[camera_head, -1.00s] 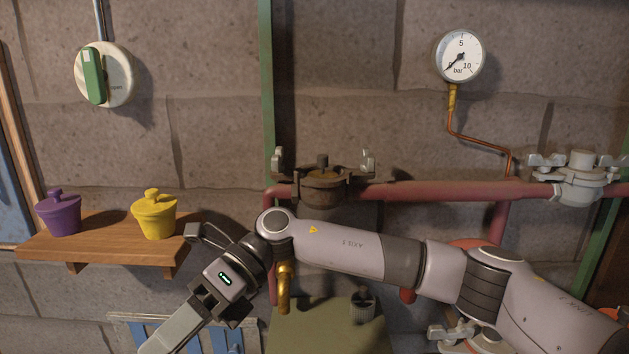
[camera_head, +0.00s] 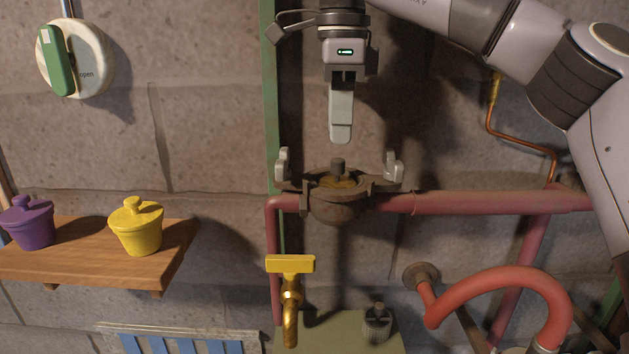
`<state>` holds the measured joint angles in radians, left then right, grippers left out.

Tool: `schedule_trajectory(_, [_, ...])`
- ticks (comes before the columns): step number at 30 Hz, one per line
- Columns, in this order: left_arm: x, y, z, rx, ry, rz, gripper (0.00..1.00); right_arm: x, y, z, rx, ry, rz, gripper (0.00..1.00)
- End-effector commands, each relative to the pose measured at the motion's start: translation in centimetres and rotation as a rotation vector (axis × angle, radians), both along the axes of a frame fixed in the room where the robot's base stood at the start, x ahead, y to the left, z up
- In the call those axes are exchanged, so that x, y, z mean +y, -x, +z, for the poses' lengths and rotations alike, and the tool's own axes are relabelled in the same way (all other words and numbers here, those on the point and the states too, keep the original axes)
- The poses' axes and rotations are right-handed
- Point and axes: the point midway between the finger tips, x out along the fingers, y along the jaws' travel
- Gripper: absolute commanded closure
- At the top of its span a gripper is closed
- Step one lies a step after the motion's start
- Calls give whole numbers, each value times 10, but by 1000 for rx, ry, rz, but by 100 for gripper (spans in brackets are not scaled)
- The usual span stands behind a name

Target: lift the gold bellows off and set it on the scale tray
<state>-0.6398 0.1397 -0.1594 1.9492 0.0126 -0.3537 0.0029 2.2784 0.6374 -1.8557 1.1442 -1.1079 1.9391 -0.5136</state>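The gold bellows (camera_head: 340,183) appears to be the gold disc with a dark upright stem, seated in an open brown housing (camera_head: 335,208) on the red pipe. Only its top shows; the housing hides the rest. My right gripper (camera_head: 341,138) points straight down just above the stem, with a small gap in the picture. Its fingers are seen edge-on, one covering the other, so its opening is hidden. Nothing shows held in it. I cannot identify the scale tray for sure; a flat olive-green surface (camera_head: 325,330) shows at the bottom. My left gripper is not in view.
Grey wing nuts (camera_head: 392,166) stand up on both sides of the housing. A yellow-handled tap (camera_head: 290,290) hangs below. A knurled grey piece (camera_head: 377,322) sits on the green surface. A red hose (camera_head: 490,285) curves at right. A wooden shelf (camera_head: 90,255) holds purple and yellow pots.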

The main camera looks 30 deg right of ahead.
Motion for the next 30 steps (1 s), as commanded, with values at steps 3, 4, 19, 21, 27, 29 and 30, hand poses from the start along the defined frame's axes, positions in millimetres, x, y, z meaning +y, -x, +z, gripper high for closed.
schedule_trajectory(3, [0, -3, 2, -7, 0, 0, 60, -4, 2, 3, -4, 6, -6, 65])
schedule_trajectory(4, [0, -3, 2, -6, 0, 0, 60, -4, 2, 2, -4, 7, -7, 65])
schedule_trajectory(19, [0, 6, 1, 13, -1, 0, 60, -3, -2, -56, -3, 7, -6, 65])
schedule_trajectory(21, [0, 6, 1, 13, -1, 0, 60, -3, -2, -63, -3, 7, -7, 65])
schedule_trajectory(27, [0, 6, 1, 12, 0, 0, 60, -3, -2, -67, -5, 5, -8, 65])
schedule_trajectory(29, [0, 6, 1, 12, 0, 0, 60, -3, -2, -67, -5, 5, -8, 65])
schedule_trajectory(30, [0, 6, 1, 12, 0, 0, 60, -3, -2, -67, -5, 5, -8, 68])
